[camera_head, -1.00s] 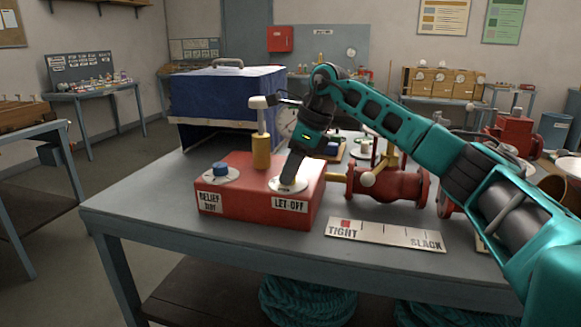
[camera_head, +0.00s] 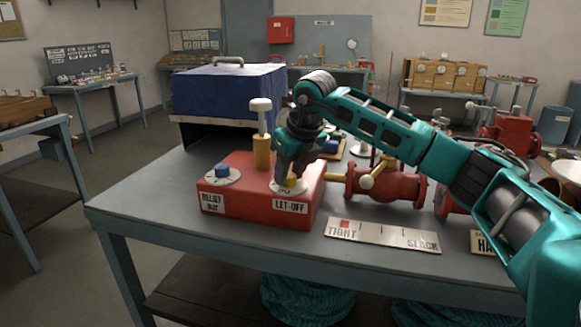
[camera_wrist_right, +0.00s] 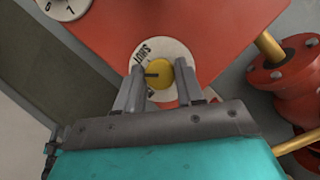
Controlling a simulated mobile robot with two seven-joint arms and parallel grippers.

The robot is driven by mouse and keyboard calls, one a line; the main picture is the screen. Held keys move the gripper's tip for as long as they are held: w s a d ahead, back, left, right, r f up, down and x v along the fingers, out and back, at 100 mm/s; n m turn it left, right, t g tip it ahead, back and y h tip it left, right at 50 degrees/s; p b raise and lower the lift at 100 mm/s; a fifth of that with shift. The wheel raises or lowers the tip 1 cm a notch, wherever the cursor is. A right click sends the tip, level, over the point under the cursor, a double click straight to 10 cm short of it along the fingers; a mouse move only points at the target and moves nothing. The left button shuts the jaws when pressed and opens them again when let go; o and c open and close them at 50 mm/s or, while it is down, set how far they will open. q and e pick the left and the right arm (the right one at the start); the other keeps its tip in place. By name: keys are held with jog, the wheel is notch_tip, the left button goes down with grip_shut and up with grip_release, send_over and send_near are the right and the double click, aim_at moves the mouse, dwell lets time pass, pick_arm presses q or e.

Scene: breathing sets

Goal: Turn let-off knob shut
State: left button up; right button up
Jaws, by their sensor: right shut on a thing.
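The let-off knob is yellow with a dark pointer line and sits on a white dial on top of the red box (camera_head: 250,208). The knob shows in the right wrist view (camera_wrist_right: 160,73), its dark line toward the "SHUT" lettering side of the dial (camera_wrist_right: 150,48). My right gripper (camera_head: 290,180) is over the "LET-OFF" label, fingers down. In the right wrist view its two fingers (camera_wrist_right: 158,85) are on either side of the knob, closed on it. The knob is partly hidden in the head view. My left gripper is not in view.
A blue relief knob (camera_head: 222,170) and a yellow post with a white cap (camera_head: 261,118) stand on the same box. A red valve body (camera_head: 390,185) is to the right. A tight-slack plate (camera_head: 382,236) lies in front; a blue case (camera_head: 225,95) stands behind.

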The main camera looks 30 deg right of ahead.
jog(key=m, duration=0.2)
jog(key=m+h, duration=0.1)
jog(key=shift+a+m+h, duration=0.15)
jog(key=shift+m+h, duration=0.15)
jog(key=shift+m, duration=0.1)
jog(key=shift+m+g+h+p, duration=0.3)
jog(key=shift+m+g+h, duration=0.25)
jog(key=shift+m, duration=1.45)
jog(key=o, duration=1)
jog(key=shift+o, duration=0.2)
jog(key=v, duration=1.3)
jog(key=shift+a, duration=0.2)
jog(key=shift+w+f, duration=0.1)
